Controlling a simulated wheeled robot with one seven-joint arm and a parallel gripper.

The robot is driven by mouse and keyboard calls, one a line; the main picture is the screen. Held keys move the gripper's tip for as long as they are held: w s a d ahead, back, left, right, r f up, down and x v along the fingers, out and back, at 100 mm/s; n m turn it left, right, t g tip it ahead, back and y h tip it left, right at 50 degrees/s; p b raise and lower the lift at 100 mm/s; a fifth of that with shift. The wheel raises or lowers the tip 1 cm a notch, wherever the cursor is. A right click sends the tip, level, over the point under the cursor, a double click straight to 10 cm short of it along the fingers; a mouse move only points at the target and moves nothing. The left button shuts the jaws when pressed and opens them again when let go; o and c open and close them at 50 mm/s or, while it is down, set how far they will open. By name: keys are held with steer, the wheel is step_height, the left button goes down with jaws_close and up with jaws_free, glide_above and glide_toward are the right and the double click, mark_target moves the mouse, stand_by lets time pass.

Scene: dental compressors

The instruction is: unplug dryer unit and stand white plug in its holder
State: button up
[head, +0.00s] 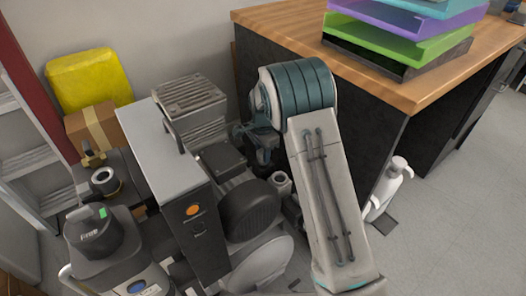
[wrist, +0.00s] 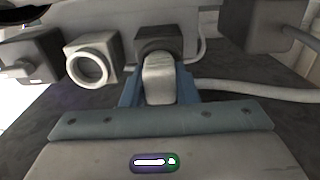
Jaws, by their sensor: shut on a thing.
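In the wrist view a pale white plug (wrist: 159,80) sits between the two blue fingers of my gripper (wrist: 160,92), which is shut on it. The plug's far end meets a dark square socket (wrist: 158,42); I cannot tell how deep it sits. Left of it is a grey block with a round white-rimmed opening (wrist: 88,68), which looks like the holder and is empty. In the head view my gripper (head: 257,141) is low beside the machines, and the plug is hidden. A small pale round-mouthed part (head: 281,182) shows just below it.
A grey cabinet with an orange button (head: 193,210) and a ribbed metal unit (head: 190,100) stand close on the left. A wooden-topped desk (head: 405,85) is behind and right of my arm. In the wrist view a white cable (wrist: 255,91) runs right and another block (wrist: 270,24) stands there.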

steer(key=shift+f, duration=0.25)
steer(key=o, duration=1.1)
steer(key=shift+c, duration=0.2)
step_height(320, 180, up, 14)
steer(key=p, duration=0.5)
